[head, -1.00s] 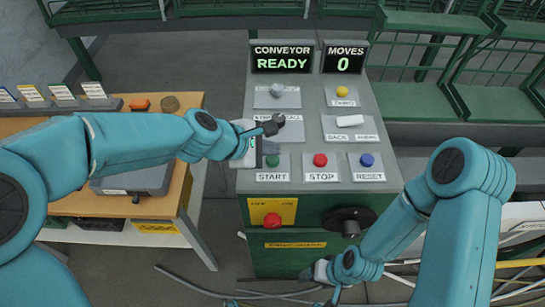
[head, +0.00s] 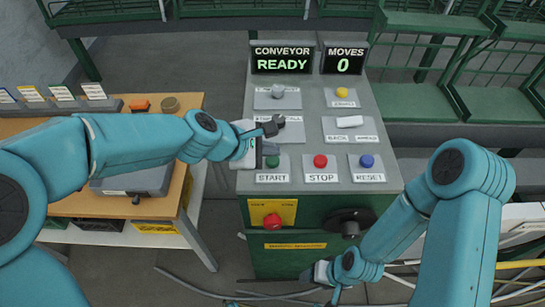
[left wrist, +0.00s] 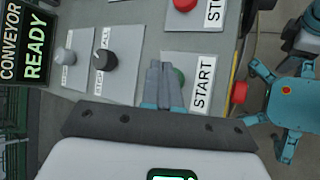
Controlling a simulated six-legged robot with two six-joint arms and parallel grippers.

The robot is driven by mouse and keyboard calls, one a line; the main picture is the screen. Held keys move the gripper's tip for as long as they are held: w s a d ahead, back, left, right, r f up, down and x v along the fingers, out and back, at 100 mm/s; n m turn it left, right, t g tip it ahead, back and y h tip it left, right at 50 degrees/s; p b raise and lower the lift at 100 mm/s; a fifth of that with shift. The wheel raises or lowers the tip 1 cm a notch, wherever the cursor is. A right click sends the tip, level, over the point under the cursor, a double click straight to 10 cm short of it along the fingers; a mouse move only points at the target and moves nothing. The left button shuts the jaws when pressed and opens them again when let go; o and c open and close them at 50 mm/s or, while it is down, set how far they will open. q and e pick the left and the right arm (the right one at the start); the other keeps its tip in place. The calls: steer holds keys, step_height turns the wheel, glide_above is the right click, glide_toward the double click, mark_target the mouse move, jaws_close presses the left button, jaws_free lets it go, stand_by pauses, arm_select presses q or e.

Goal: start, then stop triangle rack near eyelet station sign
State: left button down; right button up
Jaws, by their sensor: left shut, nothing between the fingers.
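The grey control panel (head: 306,103) stands in front of me. Its display (head: 283,58) reads CONVEYOR READY and the counter (head: 344,58) reads MOVES 0. The green START button (head: 272,160) is at the panel's lower left, with the red STOP button (head: 320,160) to its right. My left gripper (head: 268,148) is shut and empty, just above START; in the left wrist view its fingertips (left wrist: 163,68) partly cover the green button (left wrist: 180,76). I cannot tell whether they touch it. My right gripper (head: 320,272) is low in front of the panel, fingers unclear. I cannot identify the triangle rack or eyelet sign.
A dark selector knob (head: 278,121) is close to my left gripper. A blue RESET button (head: 367,160), a yellow button (head: 342,92) and a white rocker switch (head: 349,121) are on the panel. A red knob (head: 272,220) is on the front. A wooden table (head: 189,121) stands left.

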stand_by(0.6)
arm_select(q)
steer(key=shift+f+b, duration=0.4)
steer(key=shift+f, duration=0.05)
